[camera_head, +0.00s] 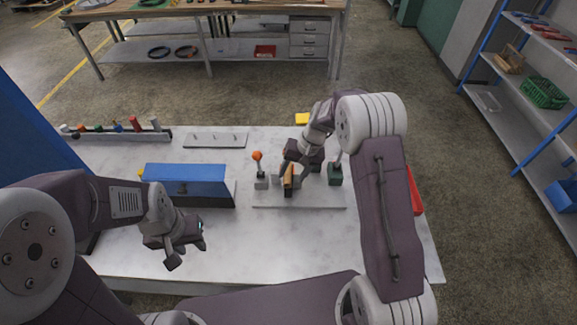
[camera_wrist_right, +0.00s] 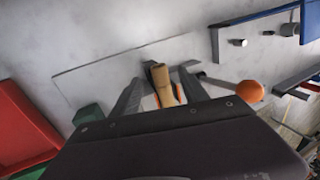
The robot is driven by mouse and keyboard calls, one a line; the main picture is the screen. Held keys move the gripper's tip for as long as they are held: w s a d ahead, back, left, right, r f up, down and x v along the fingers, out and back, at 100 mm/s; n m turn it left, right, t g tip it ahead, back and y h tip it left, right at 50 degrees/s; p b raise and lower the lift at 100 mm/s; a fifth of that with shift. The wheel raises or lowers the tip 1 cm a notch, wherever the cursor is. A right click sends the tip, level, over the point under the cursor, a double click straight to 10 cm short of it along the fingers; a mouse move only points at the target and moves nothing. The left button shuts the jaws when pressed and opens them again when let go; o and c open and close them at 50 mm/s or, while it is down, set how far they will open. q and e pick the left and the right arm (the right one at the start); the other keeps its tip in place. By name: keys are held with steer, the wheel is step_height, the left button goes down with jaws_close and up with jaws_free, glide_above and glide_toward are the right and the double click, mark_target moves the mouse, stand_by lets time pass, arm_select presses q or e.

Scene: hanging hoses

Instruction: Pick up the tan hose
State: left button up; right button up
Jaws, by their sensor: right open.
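The tan hose (camera_head: 288,178) is a short piece standing over the pale plate (camera_head: 325,198) on the white table. It also shows in the right wrist view as a tan block-like end (camera_wrist_right: 161,78) with an orange edge beside it. My right gripper (camera_head: 294,170) is at the tan hose, with its open fingers on either side of it in the wrist view. I cannot tell whether they touch it. Most of the hose's lower part is hidden by the gripper. My left gripper (camera_head: 188,253) is open and empty over the table's front left.
An orange ball on a post (camera_head: 257,156) stands just left of the right gripper, and a green block (camera_head: 335,175) just right. A blue box (camera_head: 186,180) lies left of the plate. A rack of colored pieces (camera_head: 115,133) is at the back left. The table front is clear.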

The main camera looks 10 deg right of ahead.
mark_target(289, 181)
steer(key=x, duration=0.3)
steer(key=shift+d, duration=0.1)
steer(key=shift+f, duration=0.5)
jaws_close()
steer(key=shift+r+p, duration=0.1)
steer(key=shift+p, duration=0.2)
